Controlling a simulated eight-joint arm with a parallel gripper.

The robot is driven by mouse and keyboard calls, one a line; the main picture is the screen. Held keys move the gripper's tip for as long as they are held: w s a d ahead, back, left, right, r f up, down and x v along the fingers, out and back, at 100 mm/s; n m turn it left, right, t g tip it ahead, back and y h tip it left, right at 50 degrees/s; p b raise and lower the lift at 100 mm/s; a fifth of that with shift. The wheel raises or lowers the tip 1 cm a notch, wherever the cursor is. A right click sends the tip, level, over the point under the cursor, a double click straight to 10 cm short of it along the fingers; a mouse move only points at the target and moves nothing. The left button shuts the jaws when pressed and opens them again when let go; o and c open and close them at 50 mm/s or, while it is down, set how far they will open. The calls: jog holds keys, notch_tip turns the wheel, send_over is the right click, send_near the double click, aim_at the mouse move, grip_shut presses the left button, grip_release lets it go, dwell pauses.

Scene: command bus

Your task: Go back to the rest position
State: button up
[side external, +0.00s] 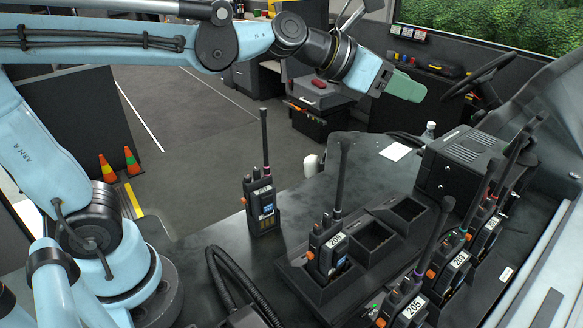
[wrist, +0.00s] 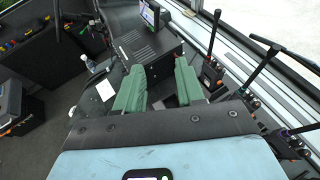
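My gripper (side external: 408,88) is raised well above the table in the side external view, pointing to the right with its green fingers. In the wrist view the two green fingers of my gripper (wrist: 160,68) stand apart with nothing between them, so it is open and empty. No object touches it. The side external view shows the fingers nearly in line, so the gap hardly shows there.
A radio (side external: 261,205) stands on the black table (side external: 225,235) at left. Another radio (side external: 328,243) sits in a charger tray (side external: 298,275) with empty slots. Several numbered radios stand at right. A black box (side external: 466,160) and a bottle (side external: 429,131) stand behind. Air around my gripper is clear.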

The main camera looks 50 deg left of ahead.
jog(key=shift+w+a+f, duration=0.1)
jog(key=shift+w+f, duration=0.3)
jog(key=shift+w, duration=0.25)
jog(key=shift+w+a+f, duration=0.1)
jog(key=shift+w+f, duration=0.25)
jog(key=shift+w, duration=0.25)
jog(key=s+a, duration=0.8)
jog(key=a, duration=0.1)
jog(key=shift+s+a+f, duration=0.15)
jog(key=shift+a+f, duration=0.05)
jog(key=shift+a, duration=0.05)
jog(key=shift+d, duration=0.1)
